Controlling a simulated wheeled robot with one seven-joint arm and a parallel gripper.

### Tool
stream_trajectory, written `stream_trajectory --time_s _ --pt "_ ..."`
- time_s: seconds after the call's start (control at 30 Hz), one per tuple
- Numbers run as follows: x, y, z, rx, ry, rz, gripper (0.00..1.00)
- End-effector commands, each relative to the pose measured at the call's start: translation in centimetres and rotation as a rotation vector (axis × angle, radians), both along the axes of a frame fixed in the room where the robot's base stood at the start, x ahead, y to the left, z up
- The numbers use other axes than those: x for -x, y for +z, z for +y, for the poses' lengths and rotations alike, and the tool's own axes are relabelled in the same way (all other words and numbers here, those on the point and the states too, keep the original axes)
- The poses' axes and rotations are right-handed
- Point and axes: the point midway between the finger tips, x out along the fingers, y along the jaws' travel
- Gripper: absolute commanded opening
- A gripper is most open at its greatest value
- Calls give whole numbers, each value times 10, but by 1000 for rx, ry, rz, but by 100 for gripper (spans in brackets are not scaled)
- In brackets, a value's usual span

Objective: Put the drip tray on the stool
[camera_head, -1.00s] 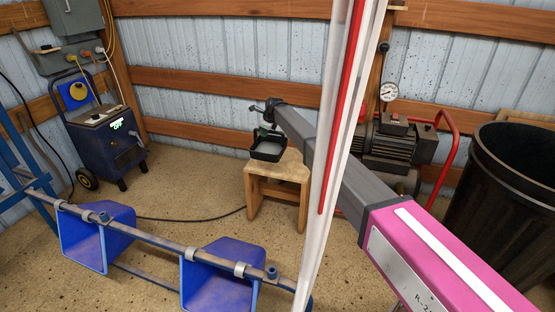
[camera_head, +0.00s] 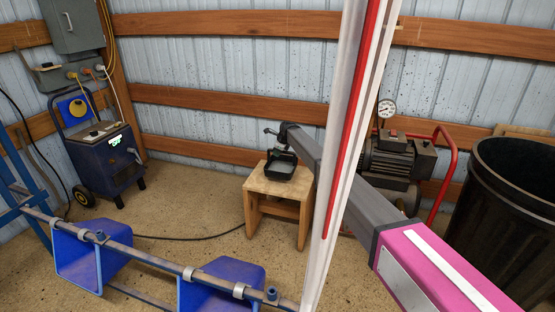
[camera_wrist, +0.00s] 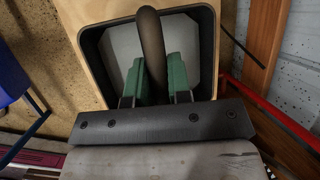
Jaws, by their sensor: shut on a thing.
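The drip tray is a black square tray with a grey inside (camera_head: 280,170) and a dark bar handle (camera_wrist: 151,45) across it. My gripper (camera_wrist: 155,75), with green finger pads, is shut on that handle. The wooden stool (camera_head: 257,188) is directly under the tray. In the head view the tray sits at or very close to the stool top, towards its back. I cannot tell whether it fully rests there. The stool's pale wood also shows around the tray in the wrist view (camera_wrist: 92,12). My fingers are mostly hidden in the head view.
A compressor with a red frame (camera_head: 390,160) stands right of the stool, beside a black bin (camera_head: 510,205). A blue welding machine (camera_head: 103,158) stands at the left. Blue troughs on a rail (camera_head: 215,285) are in front. A wooden wall rail (camera_head: 200,150) runs behind.

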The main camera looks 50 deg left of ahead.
Motion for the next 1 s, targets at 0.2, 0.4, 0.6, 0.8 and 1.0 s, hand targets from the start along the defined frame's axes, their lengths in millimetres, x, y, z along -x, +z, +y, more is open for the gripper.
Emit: stream_trajectory --time_s 0.2,0.4,0.6,0.8,1.0 --pt "-2 -12 1 -1 0 0 0" --pt "-2 -38 1 -1 0 0 0" --pt "-1 -40 0 -1 0 0 0" --pt "-1 -43 0 -1 0 0 0" --pt "-1 -43 0 -1 0 0 44"
